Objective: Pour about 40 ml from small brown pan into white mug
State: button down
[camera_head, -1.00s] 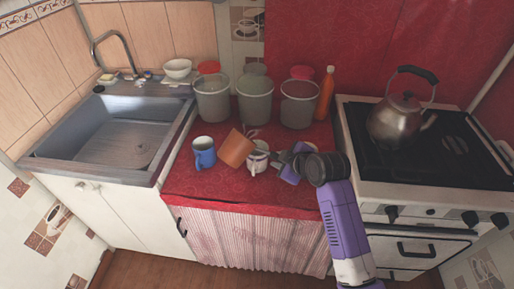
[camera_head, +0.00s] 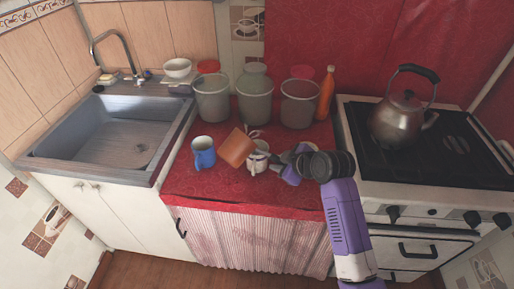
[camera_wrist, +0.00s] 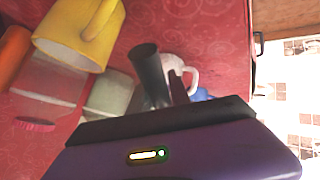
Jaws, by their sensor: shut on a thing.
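The small brown pan (camera_head: 236,147) is steeply tilted, its lower side to the right, in the head view. It is held up just left of the white mug (camera_head: 258,161). The white mug stands upright on the red counter, partly covered by my gripper; it also shows in the wrist view (camera_wrist: 190,75). My gripper (camera_head: 275,158) is shut on the pan, to the right of the pan and over the mug. The grip itself is mostly hidden. No stream of liquid can be made out, and the level in the mug cannot be seen.
A blue mug (camera_head: 203,152) stands close left of the pan. Several grey buckets (camera_head: 255,100) and an orange bottle (camera_head: 326,93) line the back. A yellow mug (camera_wrist: 78,40) shows in the wrist view. A kettle (camera_head: 402,118) stands on the stove at right.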

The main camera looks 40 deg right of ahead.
jog(key=shift+d+f, duration=0.15)
jog(key=shift+f, duration=0.05)
dwell(0.5)
jog(key=shift+m+y+b, duration=0.3)
jog(key=shift+y, duration=0.2)
notch_tip(320, 180, up, 2)
jog(key=n+h, duration=0.3)
jog(key=h, duration=0.2)
jog(key=shift+r+p, duration=0.1)
jog(key=shift+p, duration=0.25)
dwell(0.3)
dwell(1.9)
